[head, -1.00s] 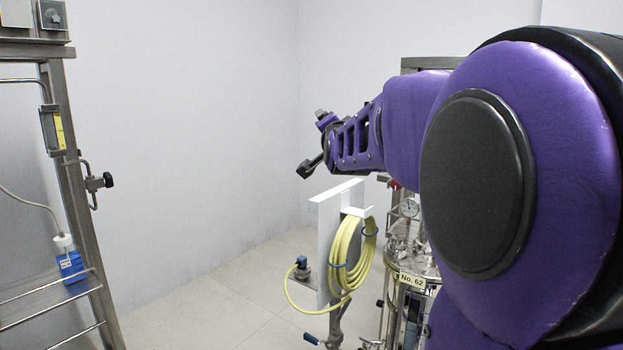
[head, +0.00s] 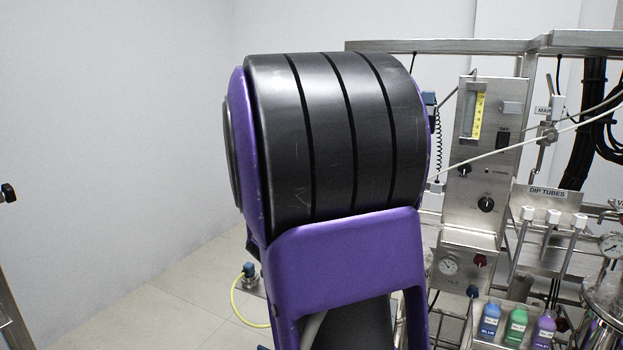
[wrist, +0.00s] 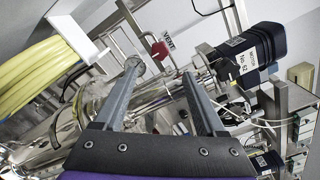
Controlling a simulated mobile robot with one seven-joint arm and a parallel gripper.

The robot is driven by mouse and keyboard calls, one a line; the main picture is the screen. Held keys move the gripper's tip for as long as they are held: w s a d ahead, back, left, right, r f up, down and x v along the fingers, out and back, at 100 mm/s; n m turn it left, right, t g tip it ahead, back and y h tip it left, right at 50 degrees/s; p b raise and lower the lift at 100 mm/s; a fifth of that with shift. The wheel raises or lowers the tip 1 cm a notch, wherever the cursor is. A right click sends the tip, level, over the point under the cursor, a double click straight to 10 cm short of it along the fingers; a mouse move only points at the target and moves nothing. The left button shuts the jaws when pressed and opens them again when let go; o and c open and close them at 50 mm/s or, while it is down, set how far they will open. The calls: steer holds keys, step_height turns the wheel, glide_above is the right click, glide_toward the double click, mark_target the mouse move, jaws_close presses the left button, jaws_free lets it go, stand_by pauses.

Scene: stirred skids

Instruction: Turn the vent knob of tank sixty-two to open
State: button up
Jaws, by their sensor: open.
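In the wrist view a red vent knob (wrist: 159,49) shows beside a white VENT label (wrist: 168,39), on steel pipework. My gripper (wrist: 161,72) is open and empty. In the picture the knob lies between and just beyond its two fingertips, with no clear contact. The knob's turned position is too small to read. A dark motor (wrist: 250,52) with a label ending in 62 sits right of the knob. A steel tank (wrist: 72,125) lies at the lower left. In the head view my arm hides the gripper and the knob.
Yellow hose coils (wrist: 38,75) hang left of the gripper beside a white plate (wrist: 78,32). In the head view an instrument panel (head: 483,150) and coloured bottles (head: 516,323) stand right of my arm. Open floor (head: 165,320) shows at left.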

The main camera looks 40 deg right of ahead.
steer(key=p+x, duration=0.1)
steer(key=x, duration=1.2)
steer(key=shift+w, duration=0.15)
jaws_close()
